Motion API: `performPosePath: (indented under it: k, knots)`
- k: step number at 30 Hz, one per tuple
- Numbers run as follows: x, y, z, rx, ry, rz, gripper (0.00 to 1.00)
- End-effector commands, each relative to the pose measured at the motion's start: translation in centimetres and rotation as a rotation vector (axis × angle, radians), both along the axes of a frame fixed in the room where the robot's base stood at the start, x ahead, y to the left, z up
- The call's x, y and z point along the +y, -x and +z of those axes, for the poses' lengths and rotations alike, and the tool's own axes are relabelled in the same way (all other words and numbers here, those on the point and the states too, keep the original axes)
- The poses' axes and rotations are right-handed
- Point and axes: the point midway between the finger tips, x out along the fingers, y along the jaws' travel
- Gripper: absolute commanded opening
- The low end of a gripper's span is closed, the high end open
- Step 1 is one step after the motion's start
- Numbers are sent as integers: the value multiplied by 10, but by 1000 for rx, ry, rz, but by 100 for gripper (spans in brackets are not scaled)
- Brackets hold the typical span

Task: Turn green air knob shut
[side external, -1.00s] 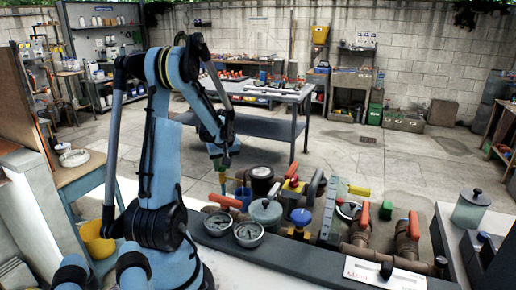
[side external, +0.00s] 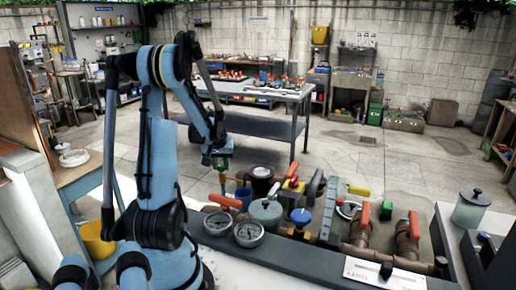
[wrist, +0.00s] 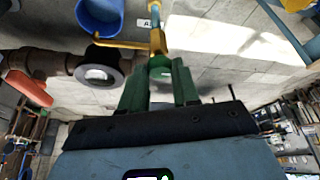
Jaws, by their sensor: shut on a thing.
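The green air knob (wrist: 160,68) is in the wrist view, on a blue and brass-coloured fitting with a yellow side arm. My gripper (wrist: 158,76) has one green finger on each side of the knob and is shut on it. In the side external view my gripper (side external: 222,167) points down at the top of the thin upright fitting, left of the valves. The knob is too small there to tell apart from the fingers. The knob's turn angle cannot be read.
A red-orange lever (side external: 224,201) and two gauges (side external: 249,234) lie nearer the camera. More valves and pipes crowd the right.

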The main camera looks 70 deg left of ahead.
Motion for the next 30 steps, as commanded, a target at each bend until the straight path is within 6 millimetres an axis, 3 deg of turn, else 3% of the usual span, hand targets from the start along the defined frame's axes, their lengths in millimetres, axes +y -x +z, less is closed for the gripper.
performPosePath:
  k: [6,7,11,23,30]
  knots:
    - [0,0,-1,1,2,-1,0]
    - [0,0,-1,1,2,-1,34]
    - [0,0,-1,1,1,-1,53]
    - [-1,1,3,1,0,0,55]
    - [-11,5,27,1,0,0,55]
